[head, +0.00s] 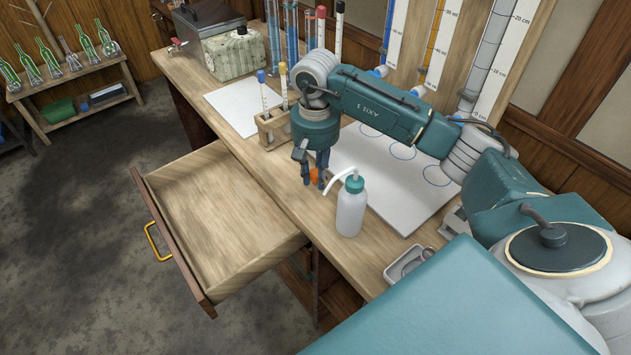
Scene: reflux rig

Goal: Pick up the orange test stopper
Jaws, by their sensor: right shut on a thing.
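The orange test stopper (315,175) shows as a small orange patch between the fingers of my right gripper (315,178). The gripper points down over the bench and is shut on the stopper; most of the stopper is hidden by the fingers. I cannot tell whether the stopper still touches the bench surface. A white wash bottle with a teal cap (351,207) stands just right of the gripper, its bent spout reaching toward the fingers. My left gripper is not in view.
A wooden rack (268,132) with capped tubes stands behind the gripper. An empty drawer (215,215) is pulled out at the bench's front. A white board with blue circles (405,205) lies right of the bottle, near a small metal tray (405,264). Tall cylinders (291,35) stand behind.

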